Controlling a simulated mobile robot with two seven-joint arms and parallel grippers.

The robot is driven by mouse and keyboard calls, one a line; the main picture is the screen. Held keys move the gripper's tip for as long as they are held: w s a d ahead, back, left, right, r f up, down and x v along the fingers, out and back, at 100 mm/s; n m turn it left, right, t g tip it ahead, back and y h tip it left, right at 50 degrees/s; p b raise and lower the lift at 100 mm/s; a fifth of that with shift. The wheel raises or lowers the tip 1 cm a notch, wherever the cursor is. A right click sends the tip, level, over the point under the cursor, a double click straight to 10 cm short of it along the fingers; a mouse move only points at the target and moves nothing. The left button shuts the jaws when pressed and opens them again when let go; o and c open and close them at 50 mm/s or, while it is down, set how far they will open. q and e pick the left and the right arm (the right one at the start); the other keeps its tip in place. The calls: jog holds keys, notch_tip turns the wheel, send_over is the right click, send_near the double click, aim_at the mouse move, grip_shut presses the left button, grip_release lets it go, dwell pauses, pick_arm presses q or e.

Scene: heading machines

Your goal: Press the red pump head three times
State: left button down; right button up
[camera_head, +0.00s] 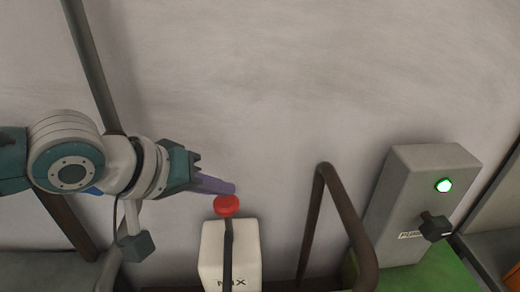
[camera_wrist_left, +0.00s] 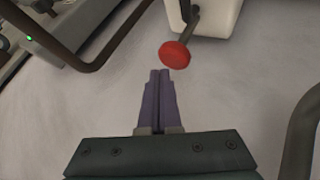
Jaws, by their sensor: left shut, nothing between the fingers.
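The red pump head (camera_head: 228,205) is a round knob on a dark stem in front of a white box (camera_head: 212,245) with dark lettering. My left gripper (camera_head: 233,188) reaches in from the left with its purple fingers shut and empty. In the head view its fingertips are just above the red knob. In the left wrist view the closed fingers (camera_wrist_left: 159,76) point at the red pump head (camera_wrist_left: 174,55), with the tips close to its lower left edge. Whether they touch it I cannot tell. My right gripper is in neither view.
A dark bent rail (camera_head: 325,180) stands right of the white box. A grey control box (camera_head: 405,190) with a lit green lamp (camera_head: 443,185) and a black knob (camera_head: 435,228) stands further right. A dark pole (camera_head: 90,60) rises behind my left arm.

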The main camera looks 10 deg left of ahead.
aim_at(225, 203)
pick_arm(q)
jog(key=shift+f, duration=0.25)
jog(key=shift+f+b, duration=1.05)
jog(key=shift+f, duration=0.25)
dwell(0.9)
jog(key=shift+s+r+p, duration=0.1)
jog(key=shift+r+p, duration=1.55)
jog(key=shift+p, duration=0.25)
notch_tip(225, 203, up, 5)
jog(key=p, duration=0.5)
jog(key=shift+r, duration=0.1)
dwell(1.7)
